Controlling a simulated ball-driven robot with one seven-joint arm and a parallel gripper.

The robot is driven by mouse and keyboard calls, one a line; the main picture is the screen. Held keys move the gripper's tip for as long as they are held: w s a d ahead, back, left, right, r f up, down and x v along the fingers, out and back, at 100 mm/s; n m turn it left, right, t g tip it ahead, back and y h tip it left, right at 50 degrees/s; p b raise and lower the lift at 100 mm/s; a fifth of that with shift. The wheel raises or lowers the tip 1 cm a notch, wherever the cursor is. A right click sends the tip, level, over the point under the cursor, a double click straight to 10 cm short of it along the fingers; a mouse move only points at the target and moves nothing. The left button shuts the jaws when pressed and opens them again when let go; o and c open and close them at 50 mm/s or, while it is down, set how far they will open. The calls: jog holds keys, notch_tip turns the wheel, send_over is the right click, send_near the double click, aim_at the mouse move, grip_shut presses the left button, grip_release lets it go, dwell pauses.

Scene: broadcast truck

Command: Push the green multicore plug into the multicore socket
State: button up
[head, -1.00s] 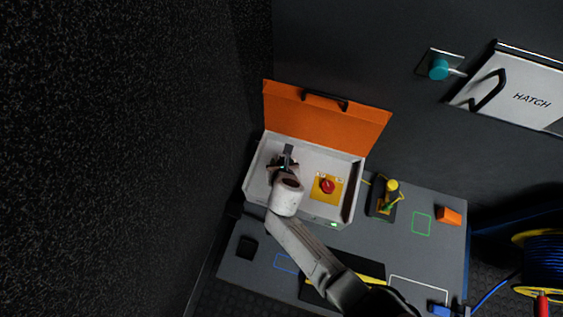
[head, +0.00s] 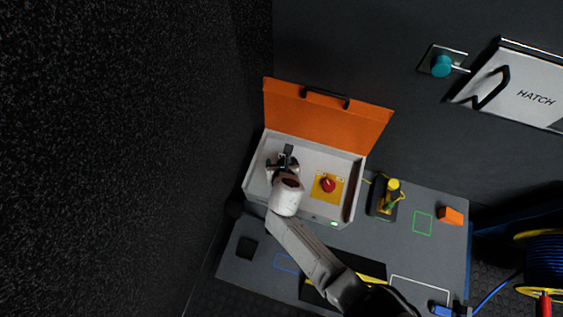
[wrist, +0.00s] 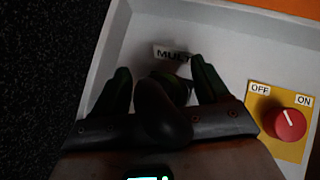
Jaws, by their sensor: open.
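The multicore socket area is inside the open white case (head: 350,190), marked by a partly covered label reading "MULT" (wrist: 172,54) in the wrist view. A dark, greenish rounded piece (wrist: 180,86), which looks like the green multicore plug, sits just below the label. Whether it is seated in the socket cannot be seen. My gripper (wrist: 160,72) is open, with one finger on each side of this piece and apart from each other. A dark rounded shape in front hides much of it. In the head view my gripper (head: 285,160) is inside the case's left half and covers the plug and socket.
A red knob (head: 327,184) on a yellow plate, marked OFF and ON, is right of my gripper. The orange lid (head: 325,118) stands open behind. A yellow-topped device (head: 391,188) and an orange block (head: 450,215) are to the right on the grey bench (head: 250,275).

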jog(key=shift+s, duration=0.1)
jog(key=p+v, duration=0.6)
jog(key=v, duration=0.4)
jog(key=shift+s+r+p, duration=0.2)
jog(key=shift+r+p, duration=0.1)
jog(key=shift+p, duration=0.05)
